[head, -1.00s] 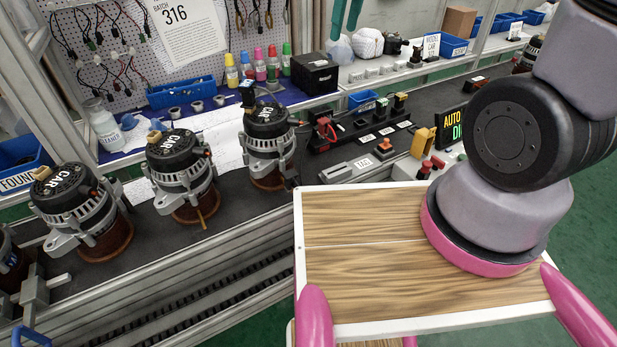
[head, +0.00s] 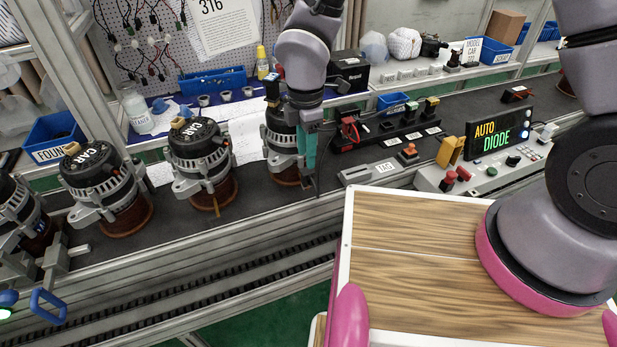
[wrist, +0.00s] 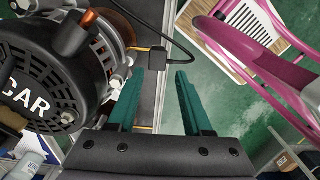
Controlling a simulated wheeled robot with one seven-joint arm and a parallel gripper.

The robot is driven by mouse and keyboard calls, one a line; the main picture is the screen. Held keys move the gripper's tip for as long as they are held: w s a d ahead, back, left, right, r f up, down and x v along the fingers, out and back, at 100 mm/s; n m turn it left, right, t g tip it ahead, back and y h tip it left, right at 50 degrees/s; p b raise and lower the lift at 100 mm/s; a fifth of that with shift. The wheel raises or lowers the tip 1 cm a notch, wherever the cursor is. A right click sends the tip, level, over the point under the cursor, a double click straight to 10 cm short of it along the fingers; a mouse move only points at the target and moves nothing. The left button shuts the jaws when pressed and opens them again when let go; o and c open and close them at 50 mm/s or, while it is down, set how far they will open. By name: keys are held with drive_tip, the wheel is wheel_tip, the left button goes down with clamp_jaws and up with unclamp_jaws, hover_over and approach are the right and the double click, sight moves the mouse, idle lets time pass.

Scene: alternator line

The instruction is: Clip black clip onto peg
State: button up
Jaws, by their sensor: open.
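My gripper (head: 309,150) is open beside the third alternator (head: 283,135), its teal fingers pointing down. In the wrist view, my gripper (wrist: 160,78) has nothing between its fingers. A black clip (wrist: 150,61) with a yellowish edge and a black cable is just beyond the tips, nearer the left finger, at the alternator's side. The alternator also shows in the wrist view (wrist: 75,80), with a black cylinder and orange winding. In the head view the clip is not clear behind the fingers. The black rack (head: 375,132) to the right carries a red clip (head: 348,128); I cannot tell which part is the peg.
A display reading AUTO DIODE (head: 497,134) and a button panel (head: 480,175) are at right. A wood-topped surface (head: 420,240) lies in front. Blue bins (head: 212,78) stand behind.

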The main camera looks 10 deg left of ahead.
sight(307, 170)
drive_tip(key=f, duration=0.6)
drive_tip(key=shift+w+f, duration=0.25)
drive_tip(key=shift+f, duration=0.15)
clamp_jaws()
